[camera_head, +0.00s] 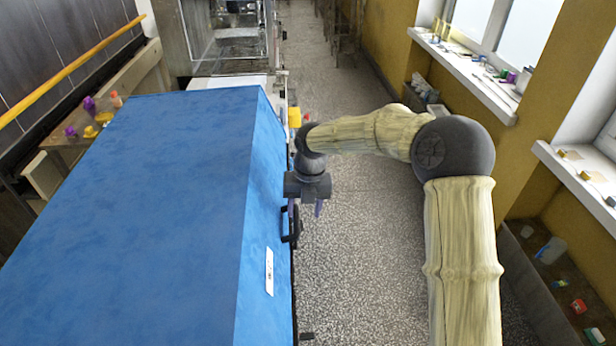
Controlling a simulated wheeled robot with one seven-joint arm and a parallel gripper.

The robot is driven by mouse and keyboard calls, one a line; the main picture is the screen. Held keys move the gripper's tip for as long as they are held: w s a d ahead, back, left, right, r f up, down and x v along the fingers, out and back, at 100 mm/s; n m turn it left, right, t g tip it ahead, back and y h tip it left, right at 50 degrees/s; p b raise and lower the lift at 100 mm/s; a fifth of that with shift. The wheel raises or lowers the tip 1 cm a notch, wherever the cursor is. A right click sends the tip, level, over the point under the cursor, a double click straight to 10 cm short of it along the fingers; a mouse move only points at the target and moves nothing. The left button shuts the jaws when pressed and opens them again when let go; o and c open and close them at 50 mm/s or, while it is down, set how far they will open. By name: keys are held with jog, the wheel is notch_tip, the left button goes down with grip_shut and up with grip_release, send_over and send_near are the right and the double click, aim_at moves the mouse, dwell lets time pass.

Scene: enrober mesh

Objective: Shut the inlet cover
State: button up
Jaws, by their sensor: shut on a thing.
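The large blue cover (150,180) fills the left and lower left of the head view, with a broad top and a side face toward the aisle. I take it for the inlet cover; its lower edge is out of clear view, so I cannot tell how far it stands open. A black bar handle (296,228) sits on its right side, above a white label (269,271). My gripper (306,209) points down at the handle's upper end and is shut on it. The exact contact is small and partly hidden by my gripper.
A glass-sided machine section (228,35) stands beyond the cover. A yellow rail (70,68) and a side table with small coloured items lie left. Windowsills (465,75) and a low trough (560,285) with bottles line the right wall. The speckled aisle floor (355,260) is clear.

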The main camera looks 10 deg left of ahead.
notch_tip(320, 180, up, 13)
jog(key=d+b, duration=0.1)
jog(key=shift+w+d+f, duration=0.2)
jog(key=shift+d, duration=0.1)
jog(key=shift+d, duration=0.1)
jog(key=s+d+f+n+t, duration=0.1)
jog(key=s+d+f+n, duration=0.2)
jog(key=s+d+n, duration=0.3)
jog(key=s+d+f+n+t, duration=0.1)
jog(key=s+d+f+n, duration=0.3)
jog(key=d+n, duration=0.9)
jog(key=s+d+f+n+t+h, duration=0.1)
jog(key=s+d+f+n, duration=0.2)
jog(key=s+d+n, duration=0.5)
jog(key=d+n, duration=0.1)
jog(key=n, duration=0.4)
jog(key=shift+d+f+n, duration=0.2)
jog(key=shift+d+n, duration=0.1)
jog(key=shift+d, duration=0.05)
